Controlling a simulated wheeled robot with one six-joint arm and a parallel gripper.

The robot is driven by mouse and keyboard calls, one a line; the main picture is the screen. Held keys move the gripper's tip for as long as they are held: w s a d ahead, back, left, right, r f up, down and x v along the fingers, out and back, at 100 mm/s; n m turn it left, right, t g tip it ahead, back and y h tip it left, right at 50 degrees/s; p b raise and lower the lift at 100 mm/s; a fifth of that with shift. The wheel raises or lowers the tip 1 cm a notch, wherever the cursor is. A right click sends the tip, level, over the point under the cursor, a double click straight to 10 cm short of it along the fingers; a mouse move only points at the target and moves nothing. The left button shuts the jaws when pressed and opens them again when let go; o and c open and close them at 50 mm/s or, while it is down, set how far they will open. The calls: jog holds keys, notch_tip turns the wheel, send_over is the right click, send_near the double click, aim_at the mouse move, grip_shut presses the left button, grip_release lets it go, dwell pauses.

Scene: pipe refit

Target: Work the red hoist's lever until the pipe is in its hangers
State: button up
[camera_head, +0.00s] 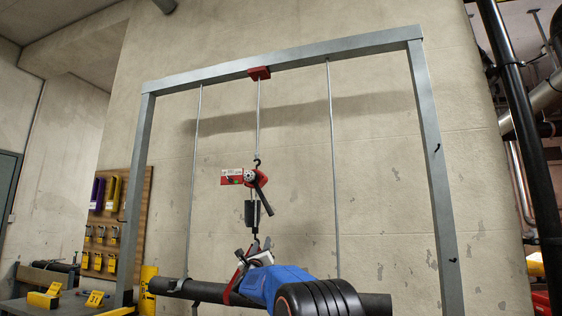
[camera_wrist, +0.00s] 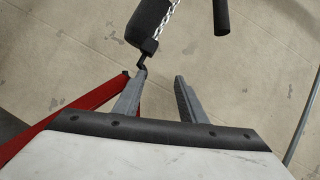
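The red hoist (camera_head: 250,177) hangs by a hook from a red fitting (camera_head: 259,73) on the steel beam. Its dark lever (camera_head: 263,199) slants down to the right; a dark rod end (camera_wrist: 220,16), likely the lever's, shows at the top of the wrist view. A black cylinder (camera_wrist: 151,22) hangs beside the chain (camera_wrist: 172,18). A red sling (camera_wrist: 75,108) runs to the dark pipe (camera_head: 214,291). My gripper (camera_head: 246,258) is below the hoist, apart from the lever. Its fingers (camera_wrist: 160,78) are open, with nothing between them. My arm hides part of the pipe.
Two thin hanger rods (camera_head: 194,180) (camera_head: 333,170) drop from the beam to either side of the hoist. Steel posts (camera_head: 137,200) (camera_head: 434,180) stand at the sides. A tool board (camera_head: 120,220) and a bench are at left. The wall behind is bare.

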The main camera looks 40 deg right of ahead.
jog(key=shift+w+a+f+m+g+h, duration=0.3)
jog(key=shift+w+a+f+m, duration=0.1)
jog(key=shift+w+f+m, duration=0.25)
jog(key=shift+s, duration=0.1)
jog(key=shift+s+d+r+n+t+y, duration=0.25)
jog(key=shift+s+d+r+n+y, duration=0.15)
jog(key=shift+s+r+n, duration=0.25)
jog(key=shift+s+d+r+n+t+y, duration=0.3)
jog(key=shift+s+d+r+n, duration=0.15)
jog(key=shift+r+n, duration=0.2)
jog(key=r, duration=0.1)
jog(key=s+r+n+y, duration=0.1)
jog(key=d+r+n, duration=0.1)
jog(key=shift+s+d+r+t, duration=0.1)
jog(key=shift+s+r+t, duration=0.15)
jog(key=shift+s, duration=0.15)
